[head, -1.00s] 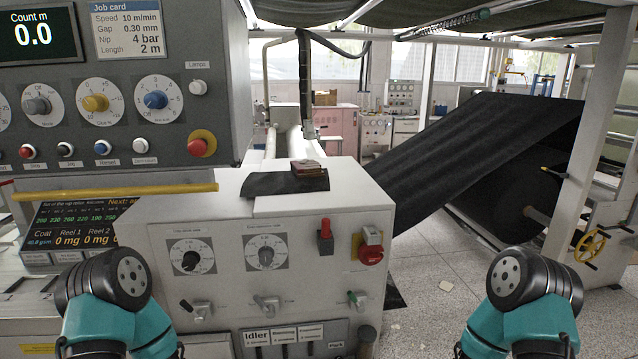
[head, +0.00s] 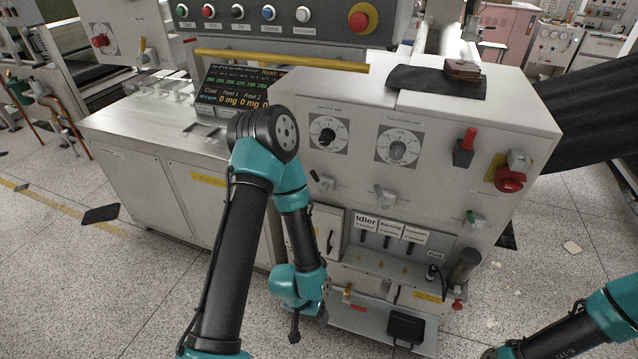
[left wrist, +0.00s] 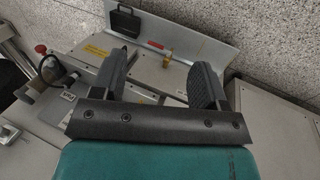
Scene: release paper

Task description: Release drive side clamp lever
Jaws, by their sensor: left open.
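I cannot tell which lever is the drive side clamp lever; the small labels are unreadable. The white machine's front has a black-handled lever (head: 320,181), a grey lever (head: 385,194) and a green-tipped lever (head: 474,219) in a row below two dials. My left gripper (head: 294,326) hangs low in front of the machine's lower left, well below these levers and apart from them. In the left wrist view my left gripper (left wrist: 161,65) is open, with nothing between its fingers. My right arm shows at the lower right of the head view; its gripper is out of frame.
A recess with "Idler" and other labels (head: 367,222) lies below the levers. A lower ledge carries a black box (head: 406,327), also in the left wrist view (left wrist: 126,21). A red rotary switch (head: 509,180) and yellow rail (head: 282,60) stick out. Floor before the machine is clear.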

